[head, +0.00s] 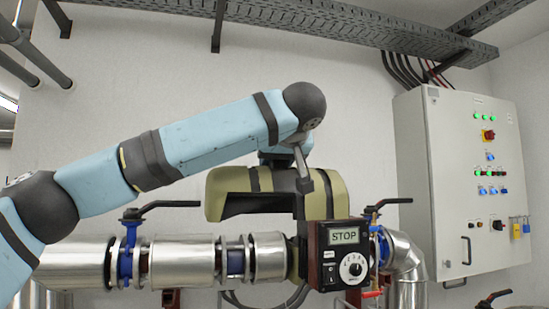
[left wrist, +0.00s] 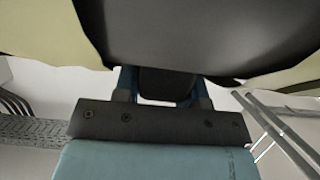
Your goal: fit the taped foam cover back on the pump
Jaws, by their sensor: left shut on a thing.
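The olive foam cover (head: 228,182), with black tape bands, is above the pump in the head view. Its hollow, dark underside shows at the left, clear of the pipe. Its right part comes down behind the pump's control box (head: 342,237), which reads STOP. I cannot tell whether it touches the pump. My left gripper (head: 304,178) is at the top of the cover, partly hidden behind my arm. In the left wrist view my left fingers (left wrist: 163,88) are shut on a dark part of the cover (left wrist: 185,35). My right gripper is out of view.
A silver-clad pipe (head: 185,262) with a blue valve (head: 128,252) runs left of the pump. Another valve (head: 378,240) with a black lever is close at right. A grey cabinet (head: 465,180) stands further right. A cable tray (head: 300,22) crosses overhead.

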